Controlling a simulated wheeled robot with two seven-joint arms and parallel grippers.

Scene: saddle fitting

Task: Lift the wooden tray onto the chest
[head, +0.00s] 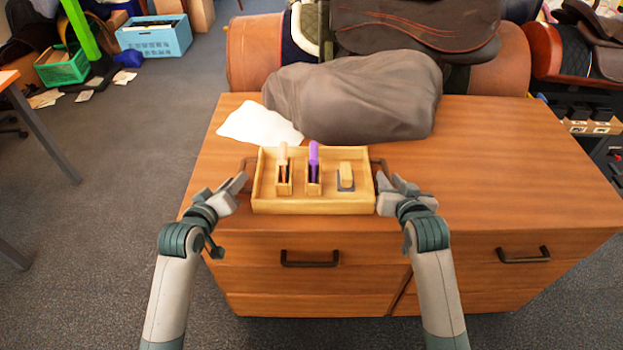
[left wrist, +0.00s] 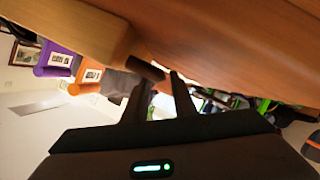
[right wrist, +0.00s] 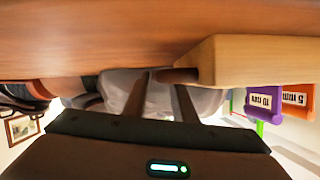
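The wooden tray (head: 301,207) sits level on the top of the wooden chest (head: 520,180), close to its front edge. It holds a light-handled tool, a purple-handled tool and a small block-like item. A dark handle sticks out at each side. My left gripper (head: 241,182) is at the left handle, and its fingers are apart around the handle's end (left wrist: 146,69) in the left wrist view. My right gripper (head: 388,184) is at the right handle, with fingers apart near the bar (right wrist: 177,75) in the right wrist view. Neither gripper is visibly clamped on a handle.
A grey-brown covered bundle (head: 355,95) lies on the chest behind the tray, with a white sheet (head: 258,125) to its left. Saddles (head: 415,25) stand behind. The chest top right of the tray is clear. A blue crate (head: 155,38) is on the floor at the back left.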

